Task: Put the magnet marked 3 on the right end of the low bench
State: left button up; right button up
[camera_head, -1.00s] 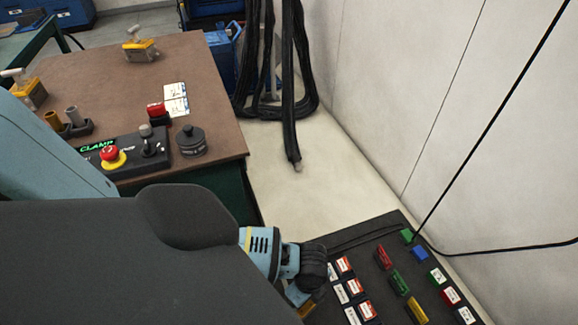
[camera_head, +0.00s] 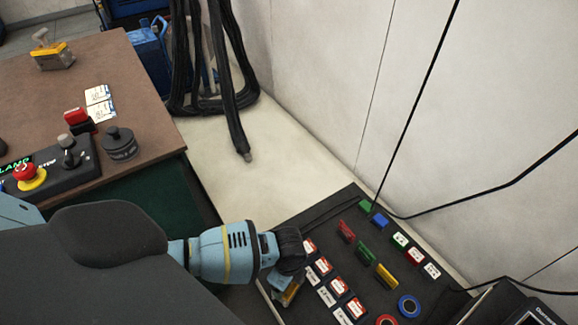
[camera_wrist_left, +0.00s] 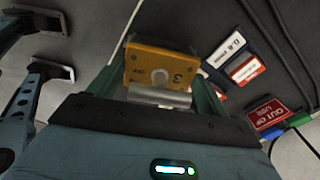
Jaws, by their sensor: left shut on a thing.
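My left gripper (camera_head: 283,275) is shut on a yellow-orange magnet (camera_wrist_left: 162,68), whose face shows a 3 upside down in the left wrist view. The magnet also shows at the gripper in the head view (camera_head: 288,293). It is over the left edge of a dark low surface (camera_head: 335,225) laid with tags and cards; I cannot tell whether it touches it. This may be the low bench. Two blue fingers with grey pads, apart and empty, show at the left of the wrist view, apparently my right gripper (camera_wrist_left: 46,46).
Red-and-white tags (camera_head: 323,264), coloured blocks (camera_head: 387,276) and round rings (camera_head: 409,306) lie on the dark surface. A brown table (camera_head: 110,65) at left holds another yellow magnet (camera_head: 52,55), a clamp control box (camera_head: 75,160) and a black knobbed weight (camera_head: 119,143). Cables hang along the wall.

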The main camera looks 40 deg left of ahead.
pick_arm(q)
jog(key=shift+w+r, duration=0.15)
jog(key=o, duration=2)
jog(key=shift+f, duration=0.2)
jog(key=shift+o, duration=0.2)
notch_tip(320, 180, up, 11)
jog(key=p, duration=0.4)
jog(key=shift+r, duration=0.65)
jog(key=shift+s, duration=0.2)
